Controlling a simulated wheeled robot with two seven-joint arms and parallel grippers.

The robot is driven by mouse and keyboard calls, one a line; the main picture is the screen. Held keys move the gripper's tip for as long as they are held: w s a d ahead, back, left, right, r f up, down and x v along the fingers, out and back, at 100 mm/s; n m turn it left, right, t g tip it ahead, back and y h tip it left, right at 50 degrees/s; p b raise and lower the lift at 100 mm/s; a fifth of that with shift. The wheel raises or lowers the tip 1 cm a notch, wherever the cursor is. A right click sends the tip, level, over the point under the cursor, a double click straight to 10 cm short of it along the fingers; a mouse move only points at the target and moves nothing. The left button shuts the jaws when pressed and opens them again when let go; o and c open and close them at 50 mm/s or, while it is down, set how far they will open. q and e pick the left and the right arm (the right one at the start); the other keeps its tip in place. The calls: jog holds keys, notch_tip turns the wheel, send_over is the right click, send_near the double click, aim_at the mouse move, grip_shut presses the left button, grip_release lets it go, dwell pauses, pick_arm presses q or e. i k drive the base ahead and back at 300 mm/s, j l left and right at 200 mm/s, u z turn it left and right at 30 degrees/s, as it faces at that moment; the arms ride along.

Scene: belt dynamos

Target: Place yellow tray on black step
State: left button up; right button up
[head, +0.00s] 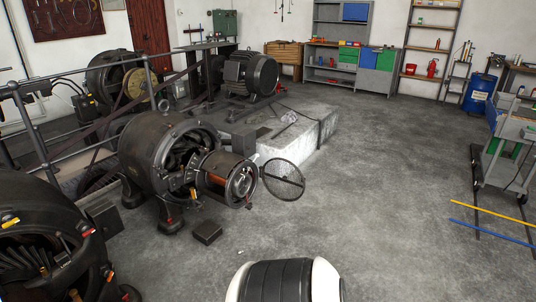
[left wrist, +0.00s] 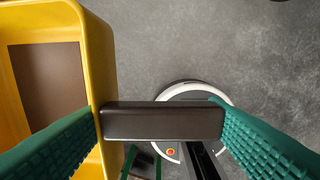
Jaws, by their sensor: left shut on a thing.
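The yellow tray (left wrist: 97,62) fills the left side of the left wrist view, cut off by the frame, with a brown flat panel inside its rim. A dark bar (left wrist: 163,121) stands out from its near side, and it looks like the tray's handle. My left gripper (left wrist: 158,112), with green ribbed fingers, is shut on this bar, one finger at each end. In the head view a low black block (head: 208,233) lies on the floor before the open machine; I cannot tell whether it is the black step. Neither gripper shows in the head view.
The open dynamo (head: 165,150) stands at left, with a round mesh cover (head: 283,180) beside its end. Another dark machine (head: 40,235) is at the lower left. A concrete plinth (head: 320,130) lies behind. A cart (head: 505,165) is at right. The middle floor is clear.

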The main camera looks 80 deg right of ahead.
aim_at(209, 230)
jog(key=l+z, duration=0.35)
jog(key=l, duration=0.15)
jog(key=i+l+z, duration=0.2)
jog(key=l+z, duration=0.15)
jog(key=i+l+z, duration=0.2)
jog(key=l+z, duration=0.2)
jog(key=l, duration=0.15)
jog(key=i+l+z, duration=0.5)
jog(key=l+z, duration=0.2)
